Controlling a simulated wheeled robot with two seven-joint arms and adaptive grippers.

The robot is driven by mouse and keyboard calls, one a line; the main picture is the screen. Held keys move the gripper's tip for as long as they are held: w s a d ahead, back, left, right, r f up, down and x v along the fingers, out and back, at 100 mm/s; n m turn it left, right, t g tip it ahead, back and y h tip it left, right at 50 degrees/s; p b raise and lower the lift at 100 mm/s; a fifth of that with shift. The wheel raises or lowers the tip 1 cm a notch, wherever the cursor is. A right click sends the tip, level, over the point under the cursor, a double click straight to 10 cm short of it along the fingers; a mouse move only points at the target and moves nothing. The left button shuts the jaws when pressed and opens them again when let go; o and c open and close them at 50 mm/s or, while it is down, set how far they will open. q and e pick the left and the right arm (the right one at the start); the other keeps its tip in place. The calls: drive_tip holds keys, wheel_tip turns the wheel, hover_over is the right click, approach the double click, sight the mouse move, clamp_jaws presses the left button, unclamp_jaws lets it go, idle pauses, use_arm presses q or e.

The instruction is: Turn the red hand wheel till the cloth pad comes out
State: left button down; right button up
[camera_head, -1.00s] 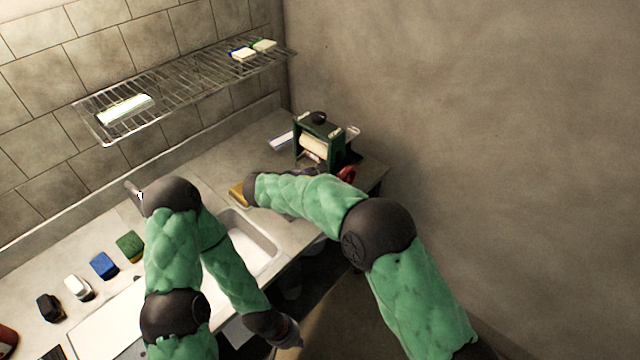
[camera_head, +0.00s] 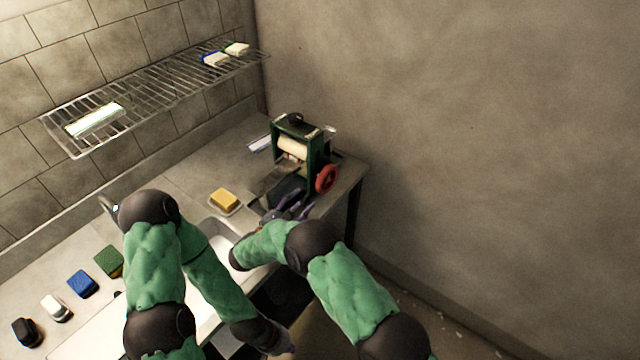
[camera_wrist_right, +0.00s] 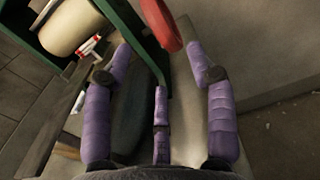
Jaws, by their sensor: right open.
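The red hand wheel (camera_head: 327,179) is on the right side of a green-framed machine (camera_head: 319,150) with a cream roller (camera_head: 293,147). In the right wrist view the wheel (camera_wrist_right: 161,24) shows at the top, just beyond my fingers, with the roller (camera_wrist_right: 70,26) at upper left. My right gripper (camera_head: 291,207) has purple fingers, open and empty, in front of the machine and apart from the wheel; it also shows in the wrist view (camera_wrist_right: 158,62). My left gripper (camera_head: 283,346) is low near the counter front, its fingers unclear. I cannot make out a cloth pad in the machine.
A yellow sponge (camera_head: 224,199) lies on a small dish left of my right gripper. The sink (camera_head: 222,233) is partly behind my arms. A wire shelf (camera_head: 150,92) hangs on the tiled wall. Several brushes and sponges line the counter at left. A bare wall stands right of the machine.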

sight(320, 183)
drive_tip(key=b+x, duration=0.1)
drive_tip(key=x, duration=0.9)
drive_tip(key=shift+w+d, duration=0.15)
drive_tip(key=shift+w, duration=0.1)
clamp_jaws()
